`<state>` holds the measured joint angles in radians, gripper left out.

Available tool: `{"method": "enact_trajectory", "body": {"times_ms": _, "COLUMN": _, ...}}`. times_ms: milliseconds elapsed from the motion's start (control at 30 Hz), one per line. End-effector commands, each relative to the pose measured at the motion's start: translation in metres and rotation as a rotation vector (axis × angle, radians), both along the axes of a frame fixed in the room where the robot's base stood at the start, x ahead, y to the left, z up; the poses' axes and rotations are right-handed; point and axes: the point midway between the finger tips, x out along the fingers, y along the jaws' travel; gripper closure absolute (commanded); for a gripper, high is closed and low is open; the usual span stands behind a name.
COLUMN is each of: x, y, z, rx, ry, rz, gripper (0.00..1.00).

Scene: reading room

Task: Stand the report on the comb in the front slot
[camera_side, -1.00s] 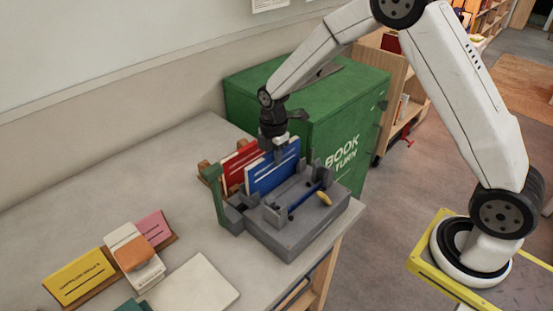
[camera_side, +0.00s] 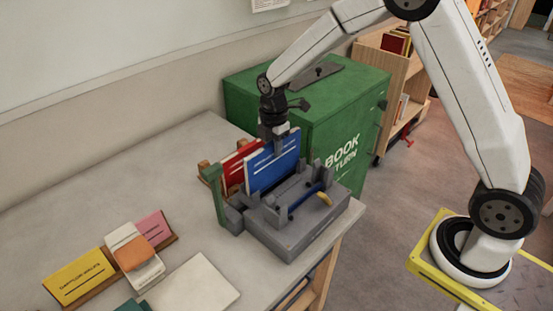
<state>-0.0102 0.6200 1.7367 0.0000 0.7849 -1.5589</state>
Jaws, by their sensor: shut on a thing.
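A blue report (camera_side: 272,169) stands upright with its cover towards the camera, at the back of a grey block-like fixture (camera_side: 300,237). My gripper (camera_side: 274,142) is above it, pointing down, shut on its top edge. The report's lower edge is partly hidden by the fixture's grey parts, so I cannot tell whether it rests in a slot. A red report (camera_side: 238,160) stands behind it, partly covered by the blue one. I cannot make out which part of the fixture is the comb.
A green post (camera_side: 214,192) rises at the fixture's left. A green book-return box (camera_side: 300,100) stands close behind. Yellow (camera_side: 80,277), white and pink cards lie at the left front. A pale flat sheet (camera_side: 195,285) lies on the table. The table's left middle is clear.

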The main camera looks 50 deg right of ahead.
Motion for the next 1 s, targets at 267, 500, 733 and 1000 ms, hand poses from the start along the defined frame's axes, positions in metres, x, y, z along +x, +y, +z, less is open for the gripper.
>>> {"method": "enact_trajectory", "body": {"times_ms": 267, "x": 0.001, "y": 0.0, "z": 0.011, "rx": 0.0, "ry": -0.003, "rz": 0.0, "gripper": 1.0}}
{"method": "enact_trajectory", "body": {"times_ms": 500, "x": 0.001, "y": 0.0, "z": 0.019, "rx": 0.0, "ry": -0.003, "rz": 0.0, "gripper": 1.0}}
{"method": "enact_trajectory", "body": {"times_ms": 733, "x": 0.001, "y": 0.0, "z": 0.027, "rx": 0.0, "ry": -0.003, "rz": 0.0, "gripper": 1.0}}
{"method": "enact_trajectory", "body": {"times_ms": 1000, "x": 0.001, "y": 0.0, "z": 0.037, "rx": 0.0, "ry": -0.003, "rz": 0.0, "gripper": 1.0}}
